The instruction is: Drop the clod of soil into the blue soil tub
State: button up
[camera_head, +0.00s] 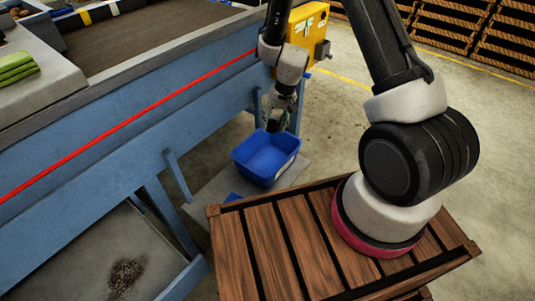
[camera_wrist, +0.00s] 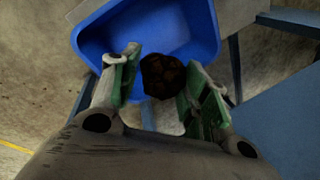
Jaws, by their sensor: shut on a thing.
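The blue soil tub (camera_head: 256,172) stands on a low grey slab beside the grader's blue frame, its open top facing up. My gripper (camera_head: 281,122) points down close above the tub's back edge in the head view. In the wrist view my gripper (camera_wrist: 163,80) is shut on the dark brown clod of soil (camera_wrist: 160,74), which sits between the green finger pads. The tub (camera_wrist: 97,42) shows behind and below the clod there, with the clod over its inside near one edge. In the head view I cannot make out the clod clearly.
The grader's blue frame (camera_head: 90,150) with a red line runs along the left. A yellow box (camera_head: 305,28) stands behind the gripper. A slatted wooden crate (camera_head: 268,240) is in front. Loose soil (camera_head: 125,275) lies at lower left. Open floor lies to the right.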

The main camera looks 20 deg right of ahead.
jog(key=shift+d+x, duration=0.2)
jog(key=shift+x, duration=0.65)
jog(key=shift+d+x, duration=0.15)
jog(key=shift+x, duration=0.65)
jog(key=shift+d+x, duration=0.2)
jog(key=shift+x, duration=0.65)
jog(key=shift+s+f, duration=0.1)
jog(key=shift+s, duration=0.05)
jog(key=o, duration=1.2)
jog(key=shift+c, duration=0.2)
jog(key=v, duration=1.2)
